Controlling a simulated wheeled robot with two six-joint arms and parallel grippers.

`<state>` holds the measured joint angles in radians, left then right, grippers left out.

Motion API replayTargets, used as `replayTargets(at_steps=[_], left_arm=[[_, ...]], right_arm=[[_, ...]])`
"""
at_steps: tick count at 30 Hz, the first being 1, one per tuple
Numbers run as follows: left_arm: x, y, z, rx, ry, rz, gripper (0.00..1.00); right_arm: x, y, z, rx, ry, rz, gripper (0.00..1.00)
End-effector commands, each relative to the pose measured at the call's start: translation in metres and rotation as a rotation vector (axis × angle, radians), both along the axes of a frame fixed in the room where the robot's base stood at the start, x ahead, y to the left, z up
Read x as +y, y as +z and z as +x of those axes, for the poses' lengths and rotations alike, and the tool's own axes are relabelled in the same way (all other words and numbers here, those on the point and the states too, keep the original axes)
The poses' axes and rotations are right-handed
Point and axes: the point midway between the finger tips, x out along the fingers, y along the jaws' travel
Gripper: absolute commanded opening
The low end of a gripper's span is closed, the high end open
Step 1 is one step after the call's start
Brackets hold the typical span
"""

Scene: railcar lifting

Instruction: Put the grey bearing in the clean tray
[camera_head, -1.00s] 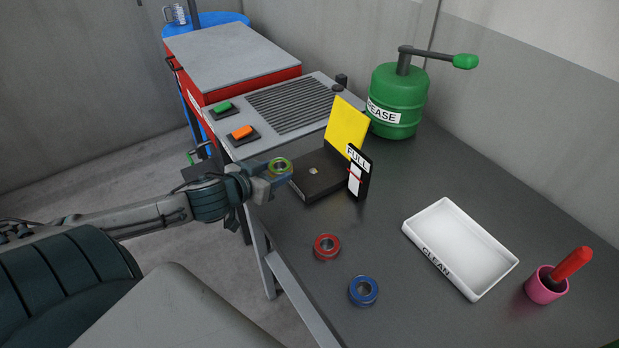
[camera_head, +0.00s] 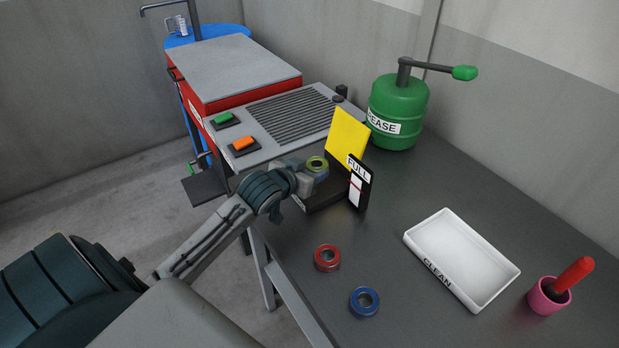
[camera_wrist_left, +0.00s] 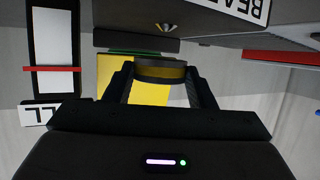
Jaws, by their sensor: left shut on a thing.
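The white tray marked CLEAN (camera_head: 461,259) lies empty on the right of the table. My right gripper is not in view.
A FULL gauge (camera_head: 358,182) stands right of the black base. A red bearing (camera_head: 327,258) and a blue bearing (camera_head: 364,302) lie nearer. A green grease pump (camera_head: 397,110) stands behind, and a pink cup (camera_head: 549,292) right of the tray. Table between gauge and tray is clear.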

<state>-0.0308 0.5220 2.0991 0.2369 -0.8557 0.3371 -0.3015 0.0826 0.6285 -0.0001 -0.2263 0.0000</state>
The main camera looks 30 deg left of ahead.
Motion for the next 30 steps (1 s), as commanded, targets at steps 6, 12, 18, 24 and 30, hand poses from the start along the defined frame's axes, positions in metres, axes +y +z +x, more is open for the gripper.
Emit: replayTargets(at_steps=[6,12,18,24,30], left_arm=[[0.001,-0.025,-0.002,0.004,0.001,-0.001,0.15],[0.001,-0.030,-0.002,0.001,0.001,0.001,0.15],[0.001,-0.032,-0.002,0.002,0.002,0.001,0.15],[0.001,-0.033,-0.002,0.003,0.002,0.001,0.72],[0.001,-0.033,-0.002,0.003,0.002,0.001,0.72]], right_arm=[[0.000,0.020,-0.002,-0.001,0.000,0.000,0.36],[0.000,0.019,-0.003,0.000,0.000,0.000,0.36],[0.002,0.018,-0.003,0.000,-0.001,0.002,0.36],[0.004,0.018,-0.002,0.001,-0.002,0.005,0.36],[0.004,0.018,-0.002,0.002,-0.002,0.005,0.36]])
